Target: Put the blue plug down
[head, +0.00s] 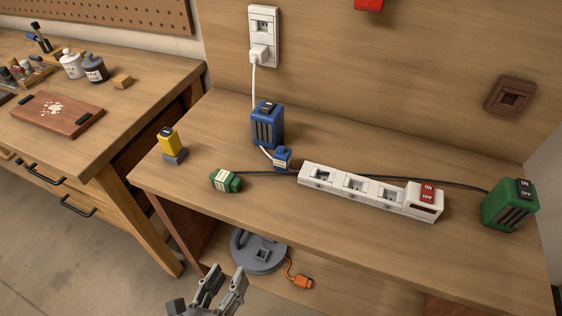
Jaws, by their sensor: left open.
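The blue plug (282,158) rests on the workbench top (340,245), just in front of the blue adapter box (267,124) and left of the white power strip (370,191). A white cord runs from beside the blue box to the plug. My left gripper (224,274) is at the bottom of the head view, in front of the bench's front edge. Its two fingers are apart with nothing between them. It is well clear of the blue plug. My right gripper is not in view.
A green plug (226,181) and a yellow block on a grey base (171,146) stand left on the bench. A green box (510,203) is at the right end. A grey round device (258,250) and orange plug (302,281) are below. The bench front is clear.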

